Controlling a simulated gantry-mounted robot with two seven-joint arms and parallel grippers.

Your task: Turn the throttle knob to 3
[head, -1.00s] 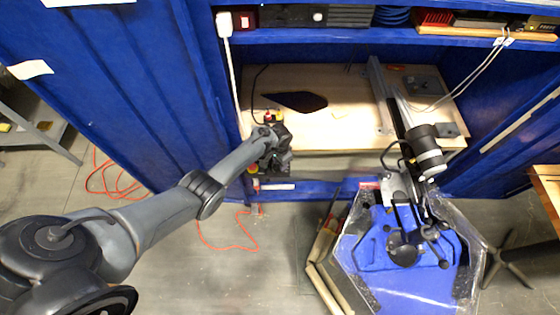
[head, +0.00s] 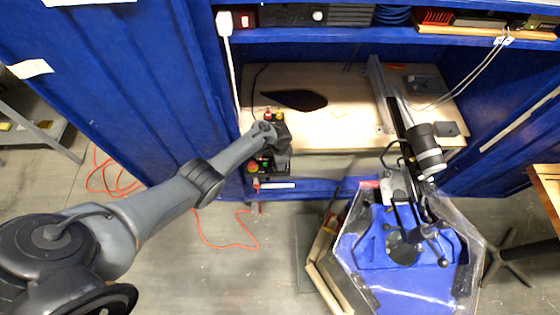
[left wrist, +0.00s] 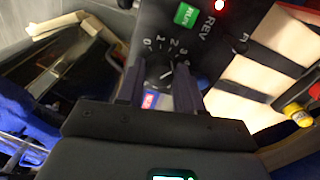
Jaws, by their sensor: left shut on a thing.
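The throttle knob (left wrist: 163,76) is a dark round knob on a black control box (left wrist: 150,30) with a numbered dial in the left wrist view. My left gripper (left wrist: 159,92) has its two fingers on either side of the knob and is shut on it. The fingers hide part of the dial, and the small pointer mark is too blurred to read surely. In the head view my left gripper (head: 272,160) is over the box at the cabinet's front edge, hiding the knob. My right gripper is not in view.
A green RUN button (left wrist: 185,15) and a lit red lamp (left wrist: 219,5) sit near the dial. A clear tank with blue inside (head: 400,270) stands at the right, below a black motor-like cylinder (head: 424,145).

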